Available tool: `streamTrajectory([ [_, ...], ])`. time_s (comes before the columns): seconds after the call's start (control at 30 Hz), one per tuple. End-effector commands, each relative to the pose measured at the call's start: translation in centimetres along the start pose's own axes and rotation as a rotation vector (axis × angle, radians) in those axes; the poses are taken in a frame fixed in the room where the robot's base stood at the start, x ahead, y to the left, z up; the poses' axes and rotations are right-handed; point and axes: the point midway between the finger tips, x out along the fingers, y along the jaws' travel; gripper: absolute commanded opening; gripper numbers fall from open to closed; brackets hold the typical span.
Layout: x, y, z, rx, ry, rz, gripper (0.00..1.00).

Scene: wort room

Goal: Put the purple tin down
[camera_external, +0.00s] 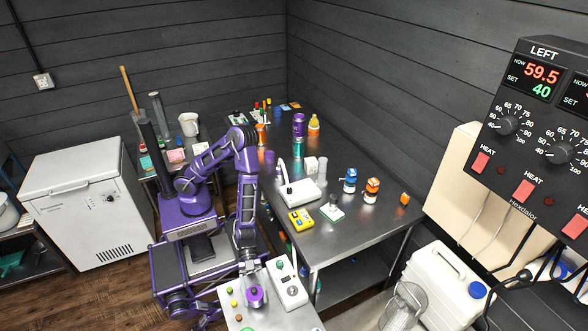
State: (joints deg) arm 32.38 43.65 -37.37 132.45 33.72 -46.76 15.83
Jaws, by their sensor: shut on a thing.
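The purple tin (255,295) is at the bottom of the view, over the small light-topped table (283,317). It looks upright. My gripper (250,277) reaches down from above and behind it and is shut on it. The fingers are small and partly hidden. I cannot tell whether the tin's base touches the tabletop or is slightly above it.
A white control box (288,283) with a green button stands close to the tin's right. Small coloured items (233,303) lie to its left. The long steel table (345,230) behind holds jars, a scale and a yellow meter (301,220).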

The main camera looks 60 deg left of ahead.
Motion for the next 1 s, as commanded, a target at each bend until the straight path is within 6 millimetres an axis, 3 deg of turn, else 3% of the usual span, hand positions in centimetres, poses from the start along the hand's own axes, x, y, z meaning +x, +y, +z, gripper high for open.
streamTrajectory([
  [0.13, 0.8, 0.0, 2.1, -0.002, 0.001, 0.000, 0.00],
  [0.53, 1.0, 0.0, 2.6, 0.001, 0.002, 0.000, 0.00],
  [0.57, 1.0, 0.0, 2.6, 0.000, 0.000, 0.000, 0.67],
  [0.6, 0.9, 0.0, 2.5, 0.000, 0.000, 0.000, 0.74],
  [0.7, 0.9, 0.0, 2.5, 0.000, 0.000, 0.000, 0.92],
  [1.0, 0.9, 0.0, 2.4, 0.000, 0.000, 0.000, 0.93],
])
